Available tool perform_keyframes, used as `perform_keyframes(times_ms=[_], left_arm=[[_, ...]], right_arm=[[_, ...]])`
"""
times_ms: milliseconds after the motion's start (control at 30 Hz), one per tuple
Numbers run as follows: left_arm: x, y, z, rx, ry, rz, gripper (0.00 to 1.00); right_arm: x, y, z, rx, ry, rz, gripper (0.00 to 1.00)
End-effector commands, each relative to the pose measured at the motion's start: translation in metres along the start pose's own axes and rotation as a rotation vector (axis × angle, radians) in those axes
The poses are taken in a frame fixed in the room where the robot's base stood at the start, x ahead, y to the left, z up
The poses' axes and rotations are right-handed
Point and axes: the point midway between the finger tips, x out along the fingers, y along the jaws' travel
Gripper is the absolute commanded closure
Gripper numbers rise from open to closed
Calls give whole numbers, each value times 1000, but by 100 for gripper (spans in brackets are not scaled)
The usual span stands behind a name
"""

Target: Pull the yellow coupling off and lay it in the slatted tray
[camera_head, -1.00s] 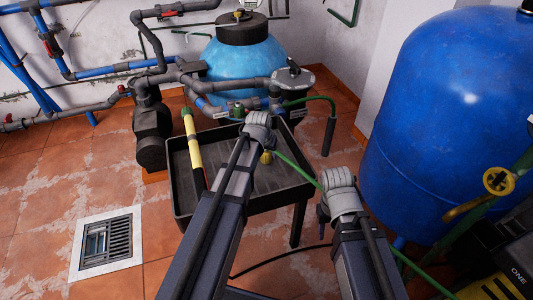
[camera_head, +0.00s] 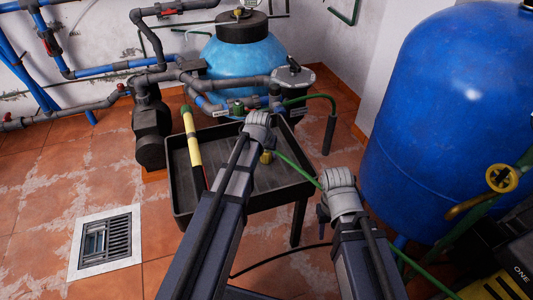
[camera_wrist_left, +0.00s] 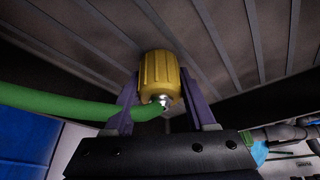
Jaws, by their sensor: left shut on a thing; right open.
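The yellow coupling (camera_wrist_left: 160,78) sits between the two purple fingers of my left gripper (camera_wrist_left: 161,88), which is shut on it. A silver tip (camera_wrist_left: 163,100) shows at the coupling's near end, where the green hose (camera_wrist_left: 70,102) meets it; I cannot tell whether they are joined. In the head view the coupling (camera_head: 266,157) shows over the slatted tray (camera_head: 178,200), partly hidden by my left arm. Dark slats (camera_wrist_left: 205,40) lie beyond it in the left wrist view; contact with them is unclear. My right gripper (camera_head: 323,213) is open beside the tray's right front, mostly hidden by its arm.
A yellow-and-black pole (camera_head: 193,150) leans across the tray's left side. The green hose (camera_head: 298,170) runs between my arms. A blue tank (camera_head: 440,120) stands at right, pipes and a pump (camera_head: 150,135) behind left. A floor drain (camera_head: 106,240) lies front left.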

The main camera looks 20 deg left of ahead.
Motion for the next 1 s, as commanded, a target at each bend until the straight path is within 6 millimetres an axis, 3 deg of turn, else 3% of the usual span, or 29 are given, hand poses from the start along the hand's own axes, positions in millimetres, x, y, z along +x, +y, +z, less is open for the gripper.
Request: perform_keyframes(times_ms=[433,467,767,1000], left_arm=[[9,0,4,0,0,0,100],[8,0,3,0,0,0,42],[8,0,3,0,0,0,9],[8,0,3,0,0,0,9]], right_arm=[[10,-1,0,0,0,0,50],[9,-1,0,0,0,0,50],[8,-1,0,0,0,0,50],[8,-1,0,1,0,0,50]])
